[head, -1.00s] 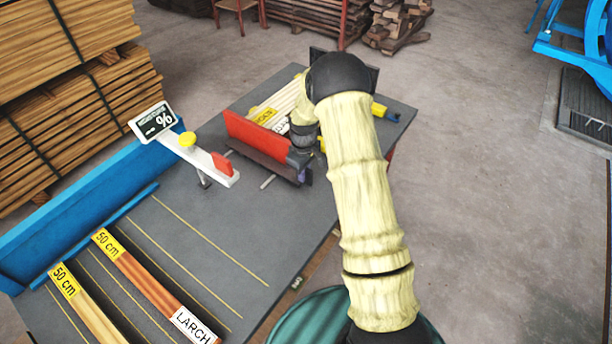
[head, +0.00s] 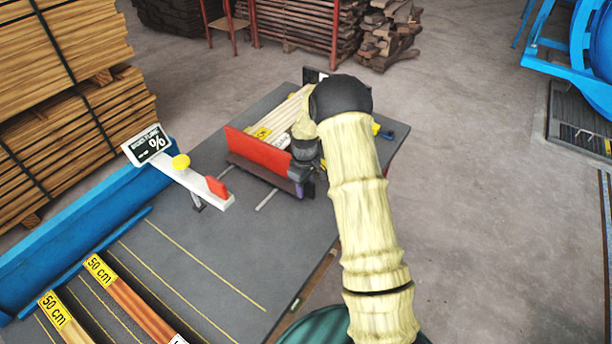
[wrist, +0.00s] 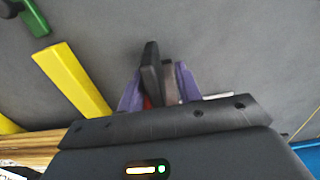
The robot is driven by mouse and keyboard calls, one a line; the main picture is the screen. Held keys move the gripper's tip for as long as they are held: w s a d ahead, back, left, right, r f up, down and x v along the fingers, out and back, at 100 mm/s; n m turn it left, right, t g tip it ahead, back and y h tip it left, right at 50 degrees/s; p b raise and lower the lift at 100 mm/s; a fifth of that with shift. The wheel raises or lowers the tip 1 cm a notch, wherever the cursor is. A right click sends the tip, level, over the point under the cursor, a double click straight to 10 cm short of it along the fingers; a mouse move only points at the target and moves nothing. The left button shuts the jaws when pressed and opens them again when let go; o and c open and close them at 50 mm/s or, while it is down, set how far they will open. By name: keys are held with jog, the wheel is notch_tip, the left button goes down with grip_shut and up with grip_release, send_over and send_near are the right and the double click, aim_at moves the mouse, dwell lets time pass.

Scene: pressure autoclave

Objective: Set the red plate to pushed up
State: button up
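The red plate (head: 258,152) stands upright on the dark table, facing the front left, with a dark lower part. My gripper (head: 305,187) is at its right end. In the wrist view, the purple fingers of my gripper (wrist: 160,88) sit on both sides of a dark upright edge with a little red showing beside it. They appear closed on the plate's end. The exact contact is partly hidden by my wrist housing.
Pale boards (head: 285,118) lie behind the plate, and a metal rod (head: 266,200) sticks out in front. A white arm with a sign (head: 147,145) stands left. Labelled wooden strips (head: 130,295) lie on the near table; the table's middle is clear.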

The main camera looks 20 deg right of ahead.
jog(key=shift+d+r, duration=0.3)
notch_tip(320, 180, up, 17)
jog(key=b, duration=0.1)
jog(key=shift+a+f+b, duration=0.15)
jog(key=shift+a+b, duration=0.05)
jog(key=shift+b, duration=0.1)
jog(key=shift+a, duration=0.1)
jog(key=s+a+r+m+t+p, duration=0.1)
jog(key=s+m, duration=0.3)
jog(key=s, duration=0.9)
jog(key=s+a+m+t+p, duration=0.1)
jog(key=s+m, duration=0.3)
jog(key=s, duration=0.9)
jog(key=shift+s+a+r+t, duration=0.25)
jog(key=shift+a+r+t, duration=0.05)
jog(key=shift+a+r, duration=0.1)
